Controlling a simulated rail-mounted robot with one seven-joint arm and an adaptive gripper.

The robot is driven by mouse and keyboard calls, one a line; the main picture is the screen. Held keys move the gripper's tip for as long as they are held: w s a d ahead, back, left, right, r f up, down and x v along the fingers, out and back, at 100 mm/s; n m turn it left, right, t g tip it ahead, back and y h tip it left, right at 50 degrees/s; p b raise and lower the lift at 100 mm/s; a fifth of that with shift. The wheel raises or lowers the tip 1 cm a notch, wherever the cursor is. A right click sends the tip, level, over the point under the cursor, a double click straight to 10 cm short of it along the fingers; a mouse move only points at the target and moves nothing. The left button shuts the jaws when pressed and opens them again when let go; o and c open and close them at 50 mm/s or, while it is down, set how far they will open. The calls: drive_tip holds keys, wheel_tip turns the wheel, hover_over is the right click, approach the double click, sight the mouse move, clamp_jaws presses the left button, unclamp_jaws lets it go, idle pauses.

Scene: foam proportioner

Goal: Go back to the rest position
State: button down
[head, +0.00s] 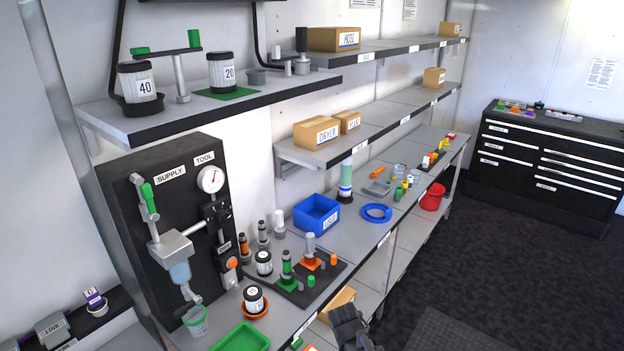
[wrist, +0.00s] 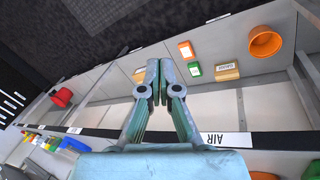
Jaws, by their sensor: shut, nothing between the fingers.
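My gripper (wrist: 154,80) is shut and empty in the wrist view, its two fingers pressed together above the front of the bench shelving. In the head view, a dark part of my arm (head: 350,328) shows at the bottom, in front of the bench edge. The black supply panel (head: 175,225) with its gauge and green-handled valve stands at the left, apart from my arm.
The workbench (head: 345,243) holds a blue bin (head: 316,215), a blue ring (head: 376,212) and jars. A lower shelf holds a cardboard box (head: 337,301). A red bucket (head: 433,196) is farther back. A black drawer cabinet (head: 548,165) stands at the back right. The dark floor (head: 470,262) is clear.

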drive_tip(key=s+d+f+m+g+y+b, duration=0.1)
drive_tip(key=s+f+g+b, duration=0.3)
drive_tip(key=s+f, duration=1.1)
drive_tip(key=s+d+f+m+g+y+b, duration=0.1)
drive_tip(key=s+d+f+m+g+b, duration=0.2)
drive_tip(key=s+f, duration=1.3)
drive_tip(key=s+m+g+b, duration=0.1)
drive_tip(key=s+g+b, duration=0.1)
drive_tip(key=s+b, duration=0.1)
drive_tip(key=shift+s+d+f+y, duration=0.2)
drive_tip(key=shift+s+f+y, duration=0.1)
drive_tip(key=shift+s, duration=0.1)
